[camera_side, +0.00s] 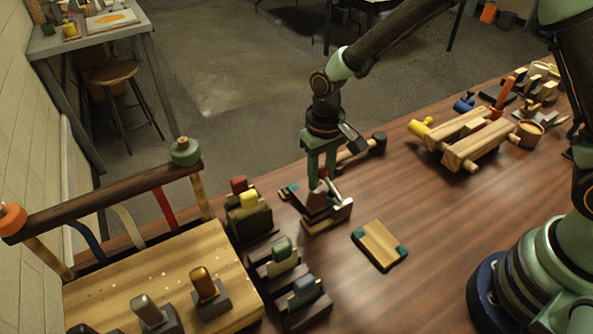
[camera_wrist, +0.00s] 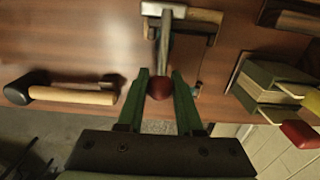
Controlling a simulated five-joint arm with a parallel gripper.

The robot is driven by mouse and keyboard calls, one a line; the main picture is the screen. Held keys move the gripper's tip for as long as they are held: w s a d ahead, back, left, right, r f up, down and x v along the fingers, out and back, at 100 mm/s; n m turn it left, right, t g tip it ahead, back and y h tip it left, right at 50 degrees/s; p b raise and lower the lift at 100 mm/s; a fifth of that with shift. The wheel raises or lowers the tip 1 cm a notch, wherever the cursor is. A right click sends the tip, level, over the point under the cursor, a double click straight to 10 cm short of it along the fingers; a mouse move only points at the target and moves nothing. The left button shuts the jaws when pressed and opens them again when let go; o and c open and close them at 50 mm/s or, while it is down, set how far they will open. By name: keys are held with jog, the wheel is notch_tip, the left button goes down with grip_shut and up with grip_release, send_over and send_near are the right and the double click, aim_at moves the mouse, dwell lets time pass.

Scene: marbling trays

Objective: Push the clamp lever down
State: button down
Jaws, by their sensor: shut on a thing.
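The clamp (camera_side: 340,212) stands on the brown table near the middle of the side view, with a pale and dark base. Its lever (camera_wrist: 166,50) shows in the wrist view as a grey bar ending in a dark red knob (camera_wrist: 160,98). My gripper (camera_side: 321,176) points down over the clamp, its green fingers shut on the red knob. In the wrist view, my gripper (camera_wrist: 160,82) has one finger on each side of the knob. The fingers and clamp parts hide some of the lever in the side view, so its exact tilt is hard to tell.
A mallet (camera_side: 358,150) lies just behind my gripper. A wooden block with green ends (camera_side: 379,245) lies in front of the clamp. Blocks with coloured tops (camera_side: 280,255) stand left. A wooden rack (camera_side: 150,270) fills the far left, a wooden vise-like frame (camera_side: 472,138) the right.

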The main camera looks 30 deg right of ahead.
jog(key=c, duration=0.9)
grip_release()
jog(key=shift+s, duration=0.1)
jog(key=shift+f, duration=0.6)
grip_shut()
jog(key=shift+o, duration=0.5)
grip_release()
